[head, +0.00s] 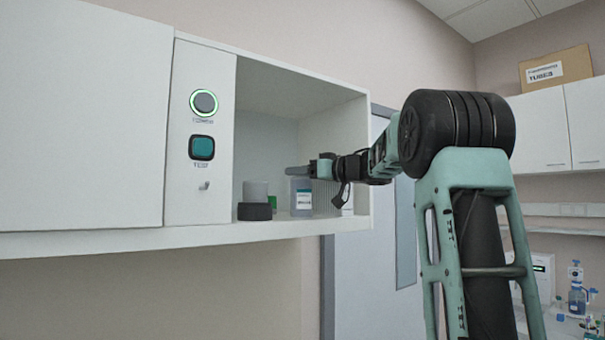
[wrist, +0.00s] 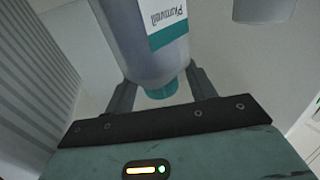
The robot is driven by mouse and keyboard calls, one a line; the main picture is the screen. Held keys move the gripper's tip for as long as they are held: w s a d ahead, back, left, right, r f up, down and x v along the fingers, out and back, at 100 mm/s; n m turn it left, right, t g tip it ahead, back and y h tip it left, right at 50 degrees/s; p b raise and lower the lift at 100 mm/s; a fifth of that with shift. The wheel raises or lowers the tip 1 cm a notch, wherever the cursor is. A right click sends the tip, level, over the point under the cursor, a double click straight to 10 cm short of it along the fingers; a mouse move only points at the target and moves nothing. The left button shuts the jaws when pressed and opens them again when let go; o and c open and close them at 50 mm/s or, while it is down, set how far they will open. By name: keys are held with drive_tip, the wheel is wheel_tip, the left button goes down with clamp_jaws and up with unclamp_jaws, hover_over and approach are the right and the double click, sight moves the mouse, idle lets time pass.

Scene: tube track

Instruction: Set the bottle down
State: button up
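The bottle (head: 303,200) is a pale, translucent bottle with a white and teal label. In the head view it stands upright in the open cabinet compartment, its base at or very near the shelf (head: 285,227); I cannot tell if it touches. My gripper (head: 300,171) reaches in from the right at the bottle's top and hides its cap. In the wrist view the bottle (wrist: 145,35), with its teal cap (wrist: 164,90), is between the fingers of my gripper (wrist: 163,82). The fingers lie against its sides and look shut on it; their tips are hidden behind it.
A grey cylinder (head: 255,191) on a black round base (head: 254,211) stands left of the bottle, with a small green item (head: 272,203) behind. A grey ribbed block (head: 325,195) is close on the right.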

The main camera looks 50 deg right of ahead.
drive_tip(key=shift+r, duration=0.15)
drive_tip(key=shift+s, duration=0.3)
drive_tip(key=s+d+b, duration=0.1)
drive_tip(key=s+b, duration=0.3)
drive_tip(key=s, duration=0.7)
drive_tip(key=shift+s+d+b, duration=0.15)
drive_tip(key=shift+d+b, duration=0.15)
drive_tip(key=shift+d, duration=0.1)
